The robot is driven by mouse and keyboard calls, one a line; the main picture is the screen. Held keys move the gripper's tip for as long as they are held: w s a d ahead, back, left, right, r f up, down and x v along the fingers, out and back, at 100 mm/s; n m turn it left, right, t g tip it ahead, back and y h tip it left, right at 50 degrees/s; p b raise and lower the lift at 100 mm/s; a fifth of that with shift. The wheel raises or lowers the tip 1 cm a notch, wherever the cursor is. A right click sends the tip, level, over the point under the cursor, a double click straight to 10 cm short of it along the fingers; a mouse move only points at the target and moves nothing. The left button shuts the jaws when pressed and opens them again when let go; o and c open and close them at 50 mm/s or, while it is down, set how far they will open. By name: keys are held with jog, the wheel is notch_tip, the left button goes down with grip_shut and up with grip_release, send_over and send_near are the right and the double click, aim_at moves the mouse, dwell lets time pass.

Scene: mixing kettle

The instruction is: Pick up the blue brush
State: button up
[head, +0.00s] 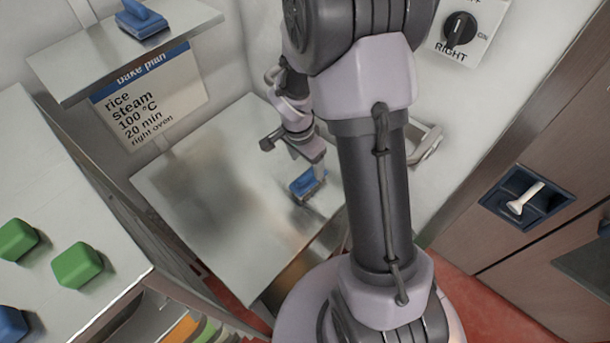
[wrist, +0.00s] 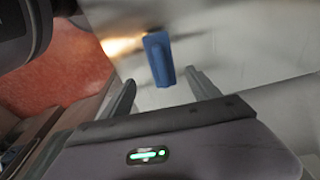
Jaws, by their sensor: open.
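A blue brush (head: 306,183) lies on the steel table, close to my gripper (head: 293,158). In the wrist view the blue brush (wrist: 158,62) shows as a long blue block just beyond the fingertips, roughly centred between them. My gripper (wrist: 160,82) is open, with nothing held between its fingers. The gap between fingertips and brush is hard to judge. A second blue object of similar look (head: 142,18) sits on the upper shelf at the top left of the head view.
The steel table (head: 190,180) is bare to the left of the brush. A recipe sign (head: 150,100) hangs below the shelf (head: 90,55). Green blocks (head: 78,266) stand on a counter at left. A wall knob (head: 459,30) and a cabinet handle (head: 525,198) are at right.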

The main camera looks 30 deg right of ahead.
aim_at(309, 173)
jog(key=f, duration=0.2)
jog(key=d+f+b, duration=0.1)
jog(key=f, duration=0.4)
jog(key=shift+w+d+f, duration=0.15)
jog(key=shift+w+f, duration=0.2)
jog(key=shift+f, duration=0.05)
jog(key=shift+r, duration=0.1)
jog(key=c, duration=1.5)
jog(key=shift+r, duration=0.45)
jog(key=shift+c, duration=0.2)
jog(key=r, duration=0.1)
jog(key=s+r, duration=0.1)
jog(key=shift+r, duration=0.4)
jog(key=s+d+r+b, duration=0.1)
jog(key=s+d, duration=0.2)
jog(key=s, duration=1.1)
jog(key=shift+s+d+r, duration=0.15)
jog(key=shift+s+d, duration=0.05)
jog(key=shift+s, duration=0.15)
